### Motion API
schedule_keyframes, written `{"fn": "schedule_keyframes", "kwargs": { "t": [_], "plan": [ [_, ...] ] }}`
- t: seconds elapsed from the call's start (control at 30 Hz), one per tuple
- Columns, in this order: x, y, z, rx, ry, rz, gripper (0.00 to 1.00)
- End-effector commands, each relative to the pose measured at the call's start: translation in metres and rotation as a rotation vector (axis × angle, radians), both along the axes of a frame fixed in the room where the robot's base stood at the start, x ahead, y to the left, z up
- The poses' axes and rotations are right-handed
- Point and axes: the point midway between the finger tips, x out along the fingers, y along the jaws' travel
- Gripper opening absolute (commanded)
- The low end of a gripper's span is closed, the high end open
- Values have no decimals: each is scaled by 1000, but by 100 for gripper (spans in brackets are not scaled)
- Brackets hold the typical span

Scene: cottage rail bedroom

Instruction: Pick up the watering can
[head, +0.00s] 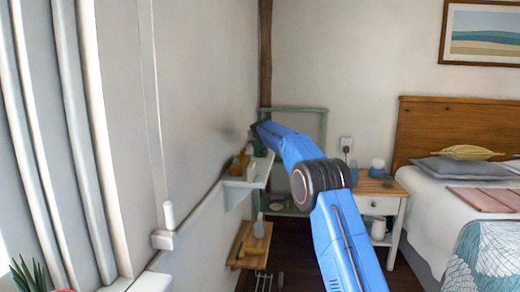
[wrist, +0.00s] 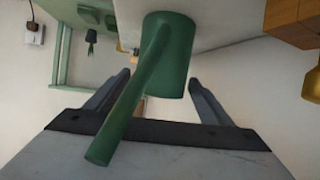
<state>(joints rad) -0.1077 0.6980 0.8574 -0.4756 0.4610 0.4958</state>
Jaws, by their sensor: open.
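The green watering can (wrist: 172,62) fills the upper middle of the wrist view, with its long spout slanting down to the lower left, close to the camera. My gripper (wrist: 158,80) is open, with one dark finger on each side of the can. The can's body and spout show across the gap between the fingers; whether either finger touches it I cannot tell. In the head view my blue arm reaches toward the wall shelf (head: 262,172). My fingers are not clear there. Small green and tan items stand on that shelf, but I cannot make out the can among them.
A lower wooden shelf (head: 246,246) hangs below the wall shelf. A pale green rack (head: 323,128) stands in the corner. A nightstand (head: 379,206) and a bed (head: 425,190) are to the right. In the wrist view a yellow object (wrist: 312,84) is at the right edge.

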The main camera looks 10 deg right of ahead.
Motion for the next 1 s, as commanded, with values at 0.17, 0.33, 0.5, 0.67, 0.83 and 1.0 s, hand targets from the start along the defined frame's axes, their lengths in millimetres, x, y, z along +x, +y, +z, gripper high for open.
{"fn": "schedule_keyframes", "kwargs": {
  "t": [0.17, 0.33, 0.5, 0.67, 0.83, 1.0],
  "plan": [
    [0, 0, 0, 0, 0, 0, 44],
    [0, 0, 1, 0, -1, 0, 18],
    [0, 0, 1, 1, -1, 0, 18],
    [-2, -5, 10, 2, -2, -2, 18],
    [-1, -4, 30, 1, -2, -2, 18],
    [-1, -4, 47, 2, -2, -1, 18]
  ]
}}
